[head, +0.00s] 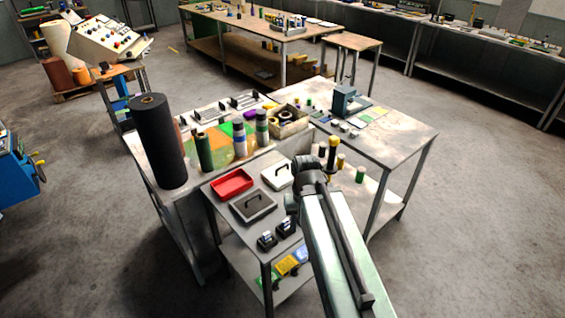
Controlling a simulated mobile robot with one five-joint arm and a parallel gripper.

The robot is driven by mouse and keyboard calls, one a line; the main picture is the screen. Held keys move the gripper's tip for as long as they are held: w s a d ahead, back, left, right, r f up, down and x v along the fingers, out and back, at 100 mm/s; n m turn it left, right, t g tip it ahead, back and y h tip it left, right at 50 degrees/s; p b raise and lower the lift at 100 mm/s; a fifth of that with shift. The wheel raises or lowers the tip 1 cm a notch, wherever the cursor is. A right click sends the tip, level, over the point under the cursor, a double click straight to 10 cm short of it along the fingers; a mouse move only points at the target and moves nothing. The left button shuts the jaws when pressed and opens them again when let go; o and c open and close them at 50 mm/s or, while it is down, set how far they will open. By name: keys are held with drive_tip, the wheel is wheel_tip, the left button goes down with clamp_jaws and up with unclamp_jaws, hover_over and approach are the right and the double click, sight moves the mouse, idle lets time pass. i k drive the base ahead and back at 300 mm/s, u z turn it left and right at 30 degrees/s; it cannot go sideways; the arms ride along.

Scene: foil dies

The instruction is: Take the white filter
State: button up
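A white flat piece with a dark handle (278,176) lies on the small grey table, just left of the end of my arm. It may be the white filter, but I cannot tell for sure. My gripper (303,168) is at the arm's far end, beside the right edge of this white piece in the picture. The arm's end is dark and small here, so its fingers and any gap between them cannot be made out. I cannot tell whether it touches the white piece.
Behind are a tall black roll (159,140), several coloured rolls (240,138) and a blue-grey device (345,101). Floor at right is clear.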

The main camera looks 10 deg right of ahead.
sight(279, 175)
drive_tip(key=u, duration=2.65)
drive_tip(key=i, duration=1)
drive_tip(key=z, duration=1.85)
drive_tip(key=i, duration=1.45)
drive_tip(key=u, duration=0.1)
